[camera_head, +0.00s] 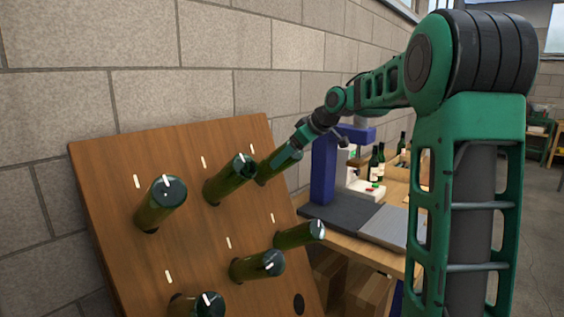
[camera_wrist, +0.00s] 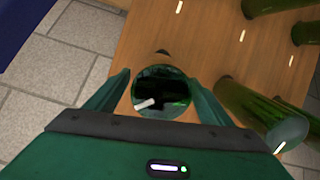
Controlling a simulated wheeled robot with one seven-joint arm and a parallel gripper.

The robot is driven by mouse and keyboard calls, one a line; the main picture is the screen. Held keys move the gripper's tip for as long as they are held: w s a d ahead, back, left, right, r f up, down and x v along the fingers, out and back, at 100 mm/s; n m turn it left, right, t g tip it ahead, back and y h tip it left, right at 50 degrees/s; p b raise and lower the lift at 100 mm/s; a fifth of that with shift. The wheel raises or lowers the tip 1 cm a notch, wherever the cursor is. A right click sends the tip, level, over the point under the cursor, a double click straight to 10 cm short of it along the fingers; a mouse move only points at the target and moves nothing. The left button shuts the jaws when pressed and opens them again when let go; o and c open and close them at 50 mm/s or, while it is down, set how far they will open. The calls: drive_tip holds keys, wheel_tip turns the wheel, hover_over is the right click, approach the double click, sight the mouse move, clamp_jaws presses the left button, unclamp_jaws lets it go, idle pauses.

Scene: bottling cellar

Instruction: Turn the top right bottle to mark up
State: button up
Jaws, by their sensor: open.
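The top right bottle (camera_head: 266,173) is green and sticks out of the wooden rack board at its upper right. Its round end (camera_wrist: 172,82) shows in the wrist view, with a white mark toward the lower left of that end. My gripper (camera_wrist: 160,88) is open, with one finger on each side of the bottle's end. In the head view my gripper (camera_head: 283,160) reaches the bottle from the right and partly hides it. I cannot tell whether the fingers touch the glass.
The rack board (camera_head: 120,165) holds several other green bottles; one (camera_wrist: 262,118) is close to my right finger in the wrist view. White ticks are on the board. A workbench (camera_head: 340,240) with a blue stand (camera_head: 323,170) is behind on the right. A block wall is behind the board.

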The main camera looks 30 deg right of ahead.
drive_tip(key=shift+x, duration=1.25)
drive_tip(key=shift+c, duration=0.6)
drive_tip(key=c, duration=0.9)
drive_tip(key=shift+n, duration=0.4)
drive_tip(key=n, duration=0.3)
drive_tip(key=shift+d+r, duration=0.1)
drive_tip(key=shift+n+t+h, duration=0.3)
drive_tip(key=shift+n+h, duration=0.1)
drive_tip(key=shift+n, duration=1.8)
drive_tip(key=shift+d, duration=0.1)
